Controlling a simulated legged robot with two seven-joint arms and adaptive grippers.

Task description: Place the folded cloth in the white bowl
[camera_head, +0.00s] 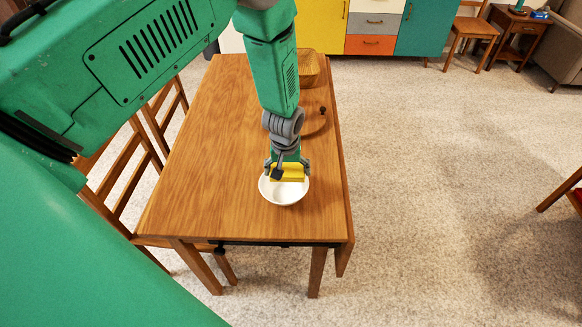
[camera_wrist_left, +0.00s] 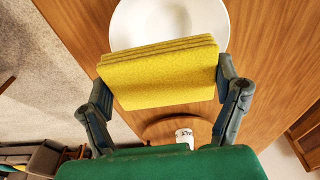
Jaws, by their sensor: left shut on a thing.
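The folded cloth is yellow and shows in the head view (camera_head: 290,173) and, larger, in the left wrist view (camera_wrist_left: 160,78). My left gripper (camera_head: 288,170) is shut on it, with one finger at each end of the cloth in the left wrist view (camera_wrist_left: 165,92). The white bowl (camera_head: 284,195) stands on the table near its front edge. In the head view the cloth overlaps the far part of the bowl. In the left wrist view the bowl (camera_wrist_left: 170,22) lies beyond the cloth, partly hidden by it. I cannot tell whether they touch. My right gripper is not in view.
The wooden table (camera_head: 210,150) is mostly clear to the left of the bowl. Behind my arm are a round wooden board (camera_head: 316,122) and a wooden basket (camera_head: 309,68). A white cup-like item (camera_wrist_left: 185,136) shows in the left wrist view. Chairs (camera_head: 118,185) stand along the left side.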

